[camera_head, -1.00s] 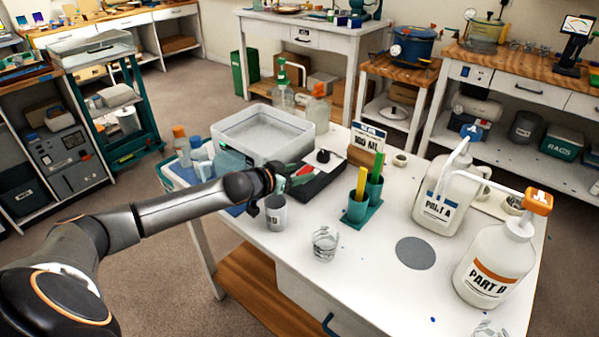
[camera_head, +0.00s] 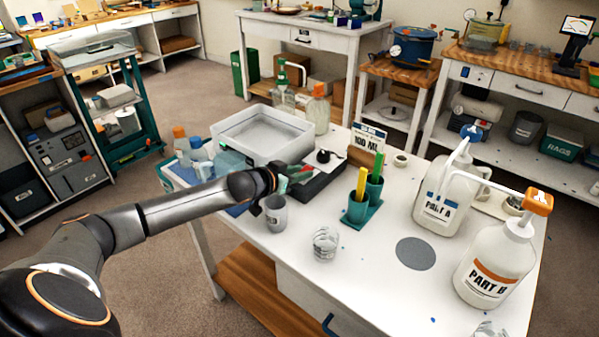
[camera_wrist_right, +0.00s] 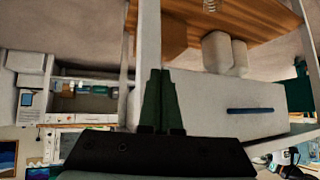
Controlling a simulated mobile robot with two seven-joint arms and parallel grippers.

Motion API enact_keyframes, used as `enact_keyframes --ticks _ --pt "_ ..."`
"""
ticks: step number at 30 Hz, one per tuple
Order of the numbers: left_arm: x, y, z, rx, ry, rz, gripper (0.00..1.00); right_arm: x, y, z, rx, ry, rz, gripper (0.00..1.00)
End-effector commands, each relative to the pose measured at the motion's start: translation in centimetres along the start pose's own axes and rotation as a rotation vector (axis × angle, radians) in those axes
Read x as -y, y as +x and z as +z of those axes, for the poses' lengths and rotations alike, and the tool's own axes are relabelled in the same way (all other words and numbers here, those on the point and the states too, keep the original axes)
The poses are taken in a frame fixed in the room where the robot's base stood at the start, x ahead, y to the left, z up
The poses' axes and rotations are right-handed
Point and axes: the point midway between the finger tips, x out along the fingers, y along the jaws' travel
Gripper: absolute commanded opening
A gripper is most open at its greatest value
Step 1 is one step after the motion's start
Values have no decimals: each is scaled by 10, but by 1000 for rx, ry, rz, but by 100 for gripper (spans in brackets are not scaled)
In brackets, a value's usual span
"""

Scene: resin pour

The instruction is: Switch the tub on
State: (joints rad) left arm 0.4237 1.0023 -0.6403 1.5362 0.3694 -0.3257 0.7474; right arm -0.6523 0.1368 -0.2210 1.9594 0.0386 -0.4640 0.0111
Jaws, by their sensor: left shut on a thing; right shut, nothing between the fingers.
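The tub (camera_head: 250,146) is a wide translucent grey basin at the back left of the white table. A low black box (camera_head: 328,172) with a round black knob (camera_head: 322,157) is beside it; I cannot tell if this is its switch. No lit indicator shows on the tub. My right gripper (camera_wrist_right: 161,72) is shut and empty in the right wrist view, pointing toward a table's underside and drawer.
A clear cup (camera_head: 325,244), green holder (camera_head: 360,213), Part A jug (camera_head: 440,205) and Part B jug (camera_head: 492,268) stand on the white table. Bottles (camera_head: 198,155) crowd the tub's left. The table's front middle is mostly clear.

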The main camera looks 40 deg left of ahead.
Motion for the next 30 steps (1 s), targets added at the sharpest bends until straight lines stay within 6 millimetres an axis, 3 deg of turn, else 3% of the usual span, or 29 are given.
enact_keyframes --ticks 11,18,23,30 --pt "0 -1 -2 7 -1 0 0 0 -4 -4 -1 0 1 0" --pt "0 -2 -9 69 -3 -1 0 -5 -29 -26 -11 0 19 0" --pt "0 -1 -11 123 -3 -1 0 -14 -47 -29 1 5 42 0" --pt "0 1 -13 225 -2 -3 0 -11 -69 -50 5 9 43 0"
